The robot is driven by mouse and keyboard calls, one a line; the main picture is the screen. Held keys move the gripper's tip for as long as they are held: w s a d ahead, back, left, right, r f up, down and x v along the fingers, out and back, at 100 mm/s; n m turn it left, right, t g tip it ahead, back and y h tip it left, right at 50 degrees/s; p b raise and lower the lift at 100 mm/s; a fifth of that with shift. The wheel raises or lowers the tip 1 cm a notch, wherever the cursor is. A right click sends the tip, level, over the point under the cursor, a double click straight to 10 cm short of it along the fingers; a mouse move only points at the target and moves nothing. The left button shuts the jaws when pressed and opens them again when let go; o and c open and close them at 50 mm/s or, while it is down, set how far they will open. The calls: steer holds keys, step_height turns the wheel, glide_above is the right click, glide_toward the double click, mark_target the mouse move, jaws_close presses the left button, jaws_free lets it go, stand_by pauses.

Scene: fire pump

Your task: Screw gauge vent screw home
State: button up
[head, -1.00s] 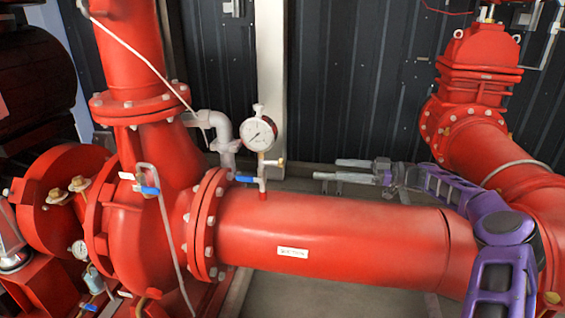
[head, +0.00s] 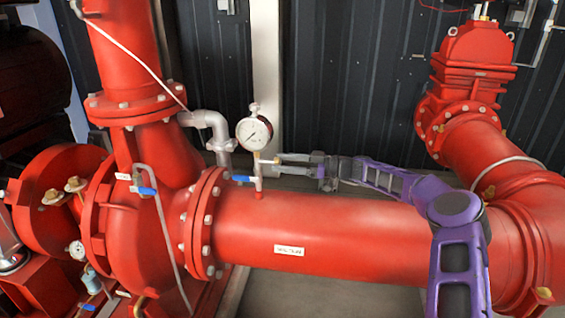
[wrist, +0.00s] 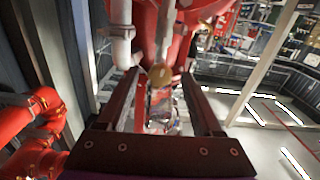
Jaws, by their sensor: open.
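The round white pressure gauge (head: 254,131) stands upright on a thin stem with a blue-handled valve (head: 242,178), above the large red pipe. A small brass screw (head: 276,159) sticks out to the right of the stem below the dial. My gripper (head: 281,162) is open, with its fingertips at the right of the stem, by the screw. In the wrist view a round brass head (wrist: 160,76), apparently the vent screw, lies between the tips of my open gripper (wrist: 158,82). Gaps show on both sides of it. Its depth between the fingers is unclear.
The large red pipe (head: 340,235) runs below my arm. A grey bent pipe (head: 214,128) stands to the left behind the gauge. A red valve body (head: 472,65) rises at the right. The dark panelled wall (head: 360,80) is behind.

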steer(key=shift+a, duration=0.25)
jaws_close()
